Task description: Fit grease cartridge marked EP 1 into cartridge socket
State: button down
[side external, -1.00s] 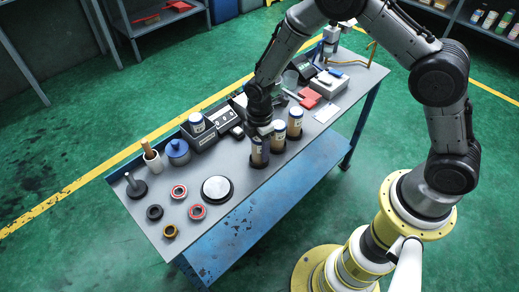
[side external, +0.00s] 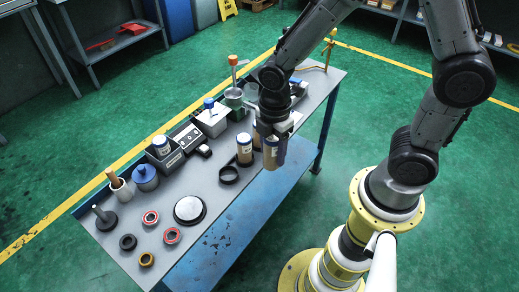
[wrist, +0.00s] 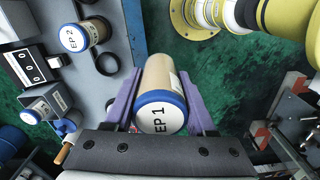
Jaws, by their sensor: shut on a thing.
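My gripper (side external: 275,136) is shut on the grease cartridge marked EP 1 (side external: 274,154), above the table near its front edge. In the wrist view the cartridge (wrist: 160,112) shows a blue-rimmed white cap reading EP 1 and a beige body between purple fingers. An empty black ring (side external: 229,174) lies on the table to its left. A cartridge marked EP 2 (wrist: 80,38) stands beside the ring; it also shows in the side view (side external: 245,150). Another cartridge is partly hidden behind my gripper. I cannot tell which fixture is the cartridge socket.
A white box (side external: 211,120) and a green fixture (side external: 233,98) stand farther back.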

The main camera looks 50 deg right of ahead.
jog(key=shift+s+d+r, duration=0.1)
jog(key=shift+s, duration=0.3)
jog(key=shift+s+r+n, duration=0.1)
jog(key=shift+r+n, duration=0.1)
jog(key=shift+n, duration=0.1)
jog(key=w+d+r+n, duration=0.1)
jog(key=w+d+r, duration=0.25)
jog(key=w, duration=0.85)
jog(key=w+d+r+n, duration=0.15)
jog(key=w+r, duration=0.35)
jog(key=w, duration=0.6)
jog(key=w+d+f+m, duration=0.1)
jog(key=w+d+f, duration=0.1)
jog(key=d, duration=0.3)
jog(key=w+d+f+m, duration=0.1)
jog(key=w+d+f, duration=0.1)
jog(key=d, duration=0.3)
jog(key=w+d+f+m, duration=0.1)
jog(key=w+d+f, duration=0.2)
jog(key=d, duration=0.3)
jog(key=shift+w, duration=0.75)
jog(key=shift+f, duration=2.25)
